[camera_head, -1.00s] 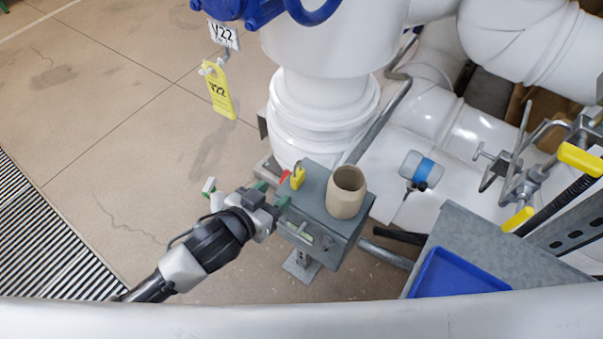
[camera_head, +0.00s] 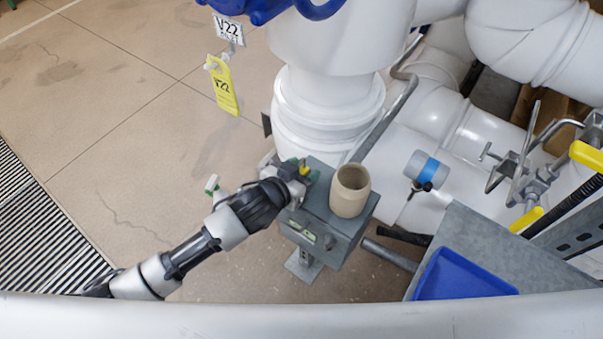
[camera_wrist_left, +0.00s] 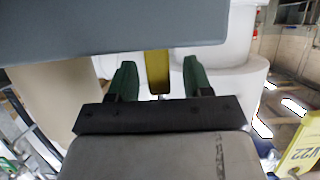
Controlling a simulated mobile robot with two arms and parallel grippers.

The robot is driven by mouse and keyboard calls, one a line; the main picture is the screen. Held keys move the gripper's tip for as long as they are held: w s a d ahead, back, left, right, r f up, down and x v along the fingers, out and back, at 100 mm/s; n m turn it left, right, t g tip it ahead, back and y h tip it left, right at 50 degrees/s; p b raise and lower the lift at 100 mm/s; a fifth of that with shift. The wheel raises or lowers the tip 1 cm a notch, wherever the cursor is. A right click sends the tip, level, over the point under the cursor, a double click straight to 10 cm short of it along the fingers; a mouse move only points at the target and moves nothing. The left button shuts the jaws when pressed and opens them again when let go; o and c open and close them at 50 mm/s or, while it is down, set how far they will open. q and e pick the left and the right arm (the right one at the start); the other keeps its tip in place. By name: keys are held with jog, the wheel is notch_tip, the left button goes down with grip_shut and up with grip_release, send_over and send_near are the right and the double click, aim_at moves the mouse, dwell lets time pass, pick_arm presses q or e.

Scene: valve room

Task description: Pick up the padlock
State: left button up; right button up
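The padlock (camera_head: 304,168) is small and yellow, on top of a grey metal box (camera_head: 322,206), partly hidden by my left gripper in the head view. My left gripper (camera_head: 303,175) is at the box's left top edge, around the padlock. In the left wrist view, the padlock's yellow body (camera_wrist_left: 157,72) lies between the two green fingertips of my left gripper (camera_wrist_left: 159,80). A gap shows on each side of it, so the gripper is open. My right gripper is in neither view.
A tan cup-like pot (camera_head: 350,191) stands on the box, right of the padlock. A white vertical pipe (camera_head: 328,105) rises close behind. A grey surface with a blue tray (camera_head: 463,275) is at right. Yellow V22 tag (camera_head: 223,86) hangs at left. Floor at left is open.

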aim_at(302, 161)
pick_arm(q)
grip_shut()
jog(key=shift+r, duration=0.65)
notch_tip(302, 161, up, 3)
jog(key=shift+f+p, duration=0.15)
jog(key=shift+p, duration=0.35)
jog(key=shift+s+a+r, duration=0.45)
jog(key=shift+a+r, duration=0.1)
jog(key=shift+a, duration=0.05)
jog(key=s+a+r+p, duration=0.1)
jog(key=s+a+r, duration=0.5)
jog(key=a, duration=0.2)
jog(key=shift+s, duration=0.15)
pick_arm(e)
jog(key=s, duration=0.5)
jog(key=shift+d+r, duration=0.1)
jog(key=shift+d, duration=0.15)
